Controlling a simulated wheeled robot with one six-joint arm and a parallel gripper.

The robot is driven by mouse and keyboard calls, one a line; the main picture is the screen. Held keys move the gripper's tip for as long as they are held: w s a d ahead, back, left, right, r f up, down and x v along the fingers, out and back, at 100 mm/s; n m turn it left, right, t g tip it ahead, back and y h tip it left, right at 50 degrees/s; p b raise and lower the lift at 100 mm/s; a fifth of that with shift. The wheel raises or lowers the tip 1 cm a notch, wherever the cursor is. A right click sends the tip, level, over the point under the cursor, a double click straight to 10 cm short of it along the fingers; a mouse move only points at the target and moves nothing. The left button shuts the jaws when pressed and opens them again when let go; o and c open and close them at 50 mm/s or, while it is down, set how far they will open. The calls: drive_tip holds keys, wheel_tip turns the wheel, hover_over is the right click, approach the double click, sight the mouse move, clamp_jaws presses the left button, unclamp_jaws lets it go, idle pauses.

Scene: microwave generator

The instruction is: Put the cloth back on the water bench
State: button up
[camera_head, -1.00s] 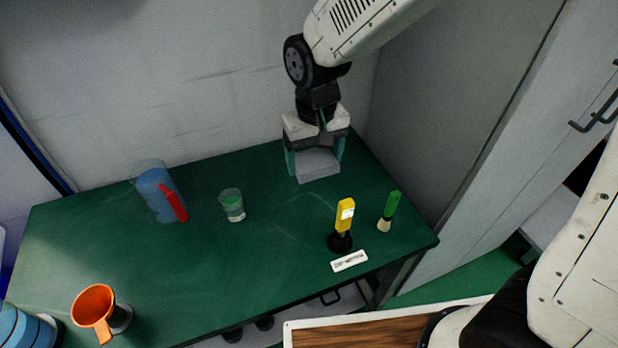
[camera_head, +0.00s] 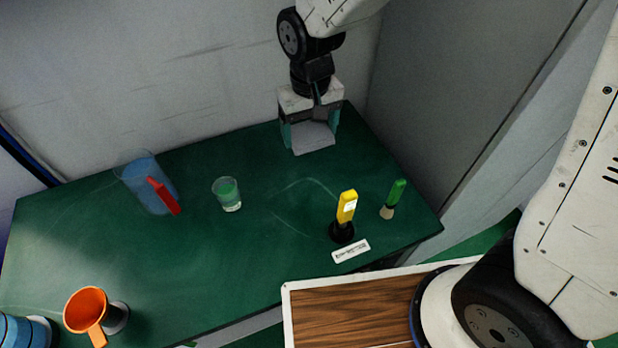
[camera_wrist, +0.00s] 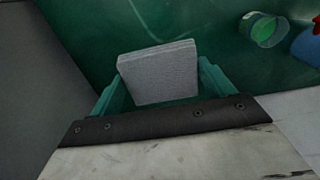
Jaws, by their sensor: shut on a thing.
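The cloth (camera_head: 313,138) is a folded grey square, held between the teal fingers of my gripper (camera_head: 309,133). In the wrist view the cloth (camera_wrist: 158,74) fills the space between the two fingers (camera_wrist: 160,88), which are shut on it. In the head view my gripper points down over the far right corner of the green bench (camera_head: 240,255). I cannot tell whether the cloth touches the bench top.
The bench middle is clear.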

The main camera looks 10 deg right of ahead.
sight(310, 181)
wheel_tip(310, 181, down, 15)
drive_tip(key=shift+r, duration=0.1)
idle(0.7)
drive_tip(key=o, duration=1)
drive_tip(key=shift+c, duration=0.2)
wheel_tip(310, 181, up, 12)
drive_tip(key=shift+r, duration=0.1)
